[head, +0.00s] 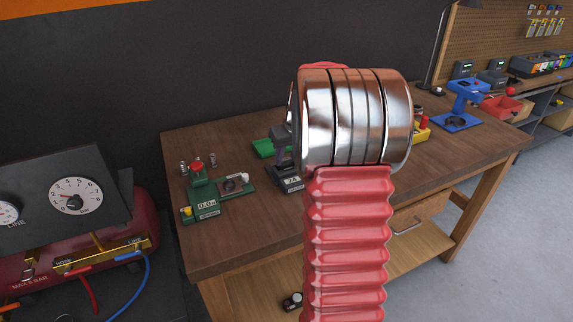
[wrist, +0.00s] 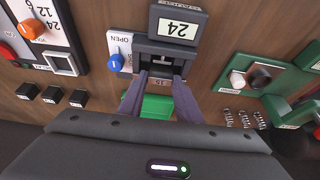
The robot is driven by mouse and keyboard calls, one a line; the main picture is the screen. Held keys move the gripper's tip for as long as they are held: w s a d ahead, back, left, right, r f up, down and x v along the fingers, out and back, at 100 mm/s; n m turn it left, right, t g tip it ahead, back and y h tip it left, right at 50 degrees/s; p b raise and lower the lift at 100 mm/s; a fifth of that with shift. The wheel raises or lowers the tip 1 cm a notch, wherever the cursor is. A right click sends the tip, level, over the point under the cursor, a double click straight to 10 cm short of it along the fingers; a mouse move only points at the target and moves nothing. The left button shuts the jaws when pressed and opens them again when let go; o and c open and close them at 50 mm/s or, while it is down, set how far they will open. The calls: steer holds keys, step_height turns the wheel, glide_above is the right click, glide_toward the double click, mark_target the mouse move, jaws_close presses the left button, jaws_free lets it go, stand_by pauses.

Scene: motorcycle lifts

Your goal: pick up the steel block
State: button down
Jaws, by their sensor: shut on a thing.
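My gripper (wrist: 162,78) reaches down to a dark grey device (wrist: 178,28) with a display reading 24. Its two purple-grey fingers are shut on a small grey piece (wrist: 161,72), which looks like the steel block, at the mouth of the device. Most of the piece is hidden by the fingers and the device, and I cannot tell whether it is clear of the device. In the head view my gripper (head: 284,158) is dark and small, beside my red and chrome arm, just above the same device (head: 290,184).
A green gauge unit (head: 206,203) stands left of the device on the wooden bench (head: 240,240). Several black cubes (wrist: 52,95) lie to the left in the wrist view, and a green tray (wrist: 157,108) shows behind the fingers. A blue press (head: 466,97) stands at the far right.

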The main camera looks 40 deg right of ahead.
steer(key=shift+r, duration=0.15)
step_height(320, 180, up, 10)
stand_by(0.5)
stand_by(0.5)
